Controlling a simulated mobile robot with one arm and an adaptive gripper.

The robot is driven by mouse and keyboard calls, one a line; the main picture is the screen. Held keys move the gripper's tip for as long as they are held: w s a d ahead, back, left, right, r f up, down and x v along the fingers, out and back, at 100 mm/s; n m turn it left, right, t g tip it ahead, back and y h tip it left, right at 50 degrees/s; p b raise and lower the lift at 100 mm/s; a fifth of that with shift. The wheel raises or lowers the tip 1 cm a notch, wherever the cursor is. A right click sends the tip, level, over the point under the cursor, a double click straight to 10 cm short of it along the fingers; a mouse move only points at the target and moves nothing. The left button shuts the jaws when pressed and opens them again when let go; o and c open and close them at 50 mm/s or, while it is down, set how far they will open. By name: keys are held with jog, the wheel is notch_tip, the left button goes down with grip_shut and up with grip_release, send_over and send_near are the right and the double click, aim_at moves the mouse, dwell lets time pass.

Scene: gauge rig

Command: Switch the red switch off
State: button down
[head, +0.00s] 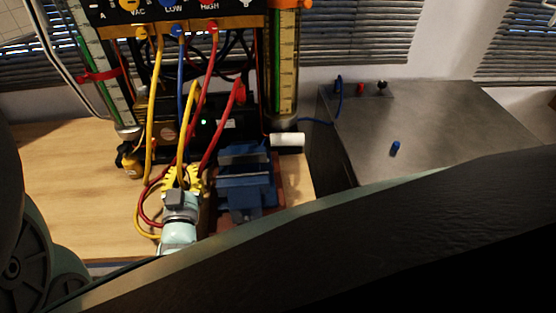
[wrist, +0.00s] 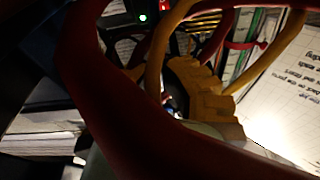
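A small red glint (wrist: 165,97) shows between the hoses in the wrist view, too small to identify. My gripper (head: 182,178) has yellow ribbed fingers and is low in front of the rig, among red and yellow hoses. In the wrist view, a ribbed yellow finger (wrist: 200,95) shows behind a large red hose (wrist: 85,70) and a yellow hose (wrist: 155,55). The hoses hide the fingertips, so I cannot tell how far they are apart.
A black box with a green light (head: 204,122) stands behind my gripper. A blue vise (head: 245,185) is close on its right. The black panel (head: 180,12) with hose ports is above. A grey metal cabinet (head: 430,125) at right carries small red, blue and black fittings. Wooden bench (head: 60,165) is clear at left.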

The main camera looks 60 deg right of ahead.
jog(key=shift+d, duration=0.15)
jog(key=p, duration=0.2)
send_near(194, 127)
notch_tip(194, 127, up, 4)
jog(key=w+d, duration=0.2)
jog(key=shift+w+d+f+b, duration=0.35)
jog(key=shift+d+f, duration=0.15)
jog(key=shift+f, duration=0.15)
jog(key=shift+w+d+f+b, duration=0.2)
jog(key=shift+w+d+f, duration=0.25)
jog(key=shift+f, duration=0.2)
jog(key=shift+w+d+f+b, duration=0.2)
jog(key=shift+d+b, duration=0.1)
jog(key=shift+d, duration=0.1)
